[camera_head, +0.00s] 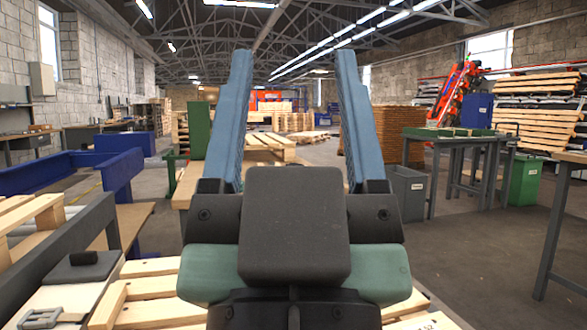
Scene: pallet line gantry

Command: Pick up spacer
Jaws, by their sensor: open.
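My gripper (293,60) points forward in the middle of the head view. Its two long blue fingers stand wide apart, with nothing between them. No thing in view can be told for sure as the spacer. A small black block (84,258) lies on a dark flat plate (70,272) at the lower left. A grey metal fitting with openings (40,318) lies in front of that plate at the bottom left. Both are left of my gripper and apart from it. My gripper's body hides the area straight below and ahead.
Pallet boards (155,300) lie close below me. A blue frame (118,175) stands at the left. A grey work table (452,137), a grey bin (408,193) and a green bin (524,180) stand at the right. Stacked pallets (538,100) are behind. The floor at right centre is clear.

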